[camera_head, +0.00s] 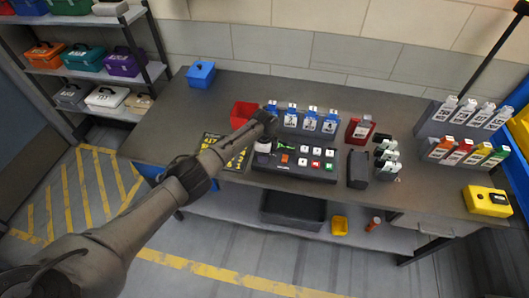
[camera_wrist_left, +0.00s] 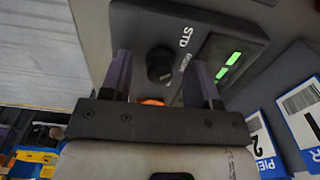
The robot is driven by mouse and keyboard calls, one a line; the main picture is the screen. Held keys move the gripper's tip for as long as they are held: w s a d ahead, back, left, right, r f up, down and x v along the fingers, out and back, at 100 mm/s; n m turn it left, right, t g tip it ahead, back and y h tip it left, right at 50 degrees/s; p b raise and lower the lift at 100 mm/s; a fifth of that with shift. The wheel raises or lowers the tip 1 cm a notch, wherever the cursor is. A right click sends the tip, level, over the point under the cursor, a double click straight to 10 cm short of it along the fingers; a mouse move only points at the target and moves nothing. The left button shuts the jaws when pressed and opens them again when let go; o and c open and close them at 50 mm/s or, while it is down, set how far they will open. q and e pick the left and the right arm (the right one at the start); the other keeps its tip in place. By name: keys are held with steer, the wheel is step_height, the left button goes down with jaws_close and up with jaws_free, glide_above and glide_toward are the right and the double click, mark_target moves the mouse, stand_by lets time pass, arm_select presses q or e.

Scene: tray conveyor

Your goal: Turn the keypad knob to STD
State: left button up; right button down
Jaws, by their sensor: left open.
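The keypad (camera_head: 296,176) is a dark panel on the workbench with white, red and green keys and a green display (camera_wrist_left: 228,66). Its black round knob (camera_wrist_left: 159,66) shows in the left wrist view, with the label STD (camera_wrist_left: 184,37) just beyond it and a second, hard-to-read label beside it. My left gripper (camera_head: 268,121) is above the keypad's left part. In the left wrist view it (camera_wrist_left: 159,60) is open, one finger on each side of the knob, with gaps. Whether the fingers touch it or which label it points to, I cannot tell. My arm partly covers the keypad's left end in the head view.
Blue-topped bottles (camera_head: 309,122) stand behind the keypad, and a red bin (camera_head: 243,113) is behind the gripper. A dark upright block (camera_head: 358,169) stands right of the keypad. A blue box (camera_head: 201,74) is at the back left, a yellow box (camera_head: 488,200) at the right.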

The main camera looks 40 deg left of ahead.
arm_select(q)
steer(key=shift+r, duration=0.5)
step_height(320, 180, up, 13)
steer(key=p, duration=0.2)
steer(key=shift+f, duration=0.1)
stand_by(0.5)
